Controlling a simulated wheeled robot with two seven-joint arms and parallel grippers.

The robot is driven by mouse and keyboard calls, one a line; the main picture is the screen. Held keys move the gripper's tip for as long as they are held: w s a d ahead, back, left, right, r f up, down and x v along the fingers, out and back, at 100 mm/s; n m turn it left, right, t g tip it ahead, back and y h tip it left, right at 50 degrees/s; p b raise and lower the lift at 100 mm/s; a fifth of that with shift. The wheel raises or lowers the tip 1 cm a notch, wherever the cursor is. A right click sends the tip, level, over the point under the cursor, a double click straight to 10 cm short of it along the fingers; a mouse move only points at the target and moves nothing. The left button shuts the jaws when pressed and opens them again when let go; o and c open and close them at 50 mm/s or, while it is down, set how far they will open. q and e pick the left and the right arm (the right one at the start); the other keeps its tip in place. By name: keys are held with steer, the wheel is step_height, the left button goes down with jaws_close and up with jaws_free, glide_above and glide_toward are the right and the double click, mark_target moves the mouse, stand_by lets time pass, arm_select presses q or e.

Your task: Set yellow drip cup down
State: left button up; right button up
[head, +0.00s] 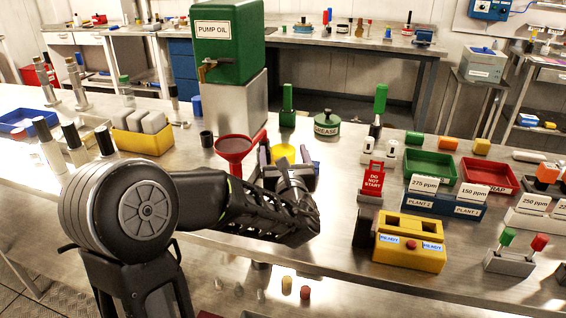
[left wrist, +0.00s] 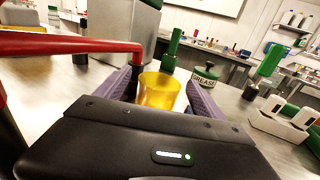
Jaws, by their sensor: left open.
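The yellow drip cup (head: 283,151) is on the metal bench in the head view, just right of the red funnel (head: 233,147). It also shows in the left wrist view (left wrist: 158,90), upright between the two purple fingers. My left gripper (head: 290,160) is open around the cup, with a finger on each side. The wrist body hides the cup's base, so I cannot tell whether it touches the bench. My right gripper is not in view.
A red handle (left wrist: 70,45) runs close to the left finger. The green pump oil tank (head: 228,40) stands behind, with a grease pot (head: 327,123) back right. A yellow box (head: 408,240) and a red "do not start" tag (head: 372,180) stand to the right.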

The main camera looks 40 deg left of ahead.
arm_select(q)
steer(key=c, duration=1.6)
steer(key=shift+r, duration=0.15)
step_height(320, 180, up, 18)
steer(key=p, duration=0.3)
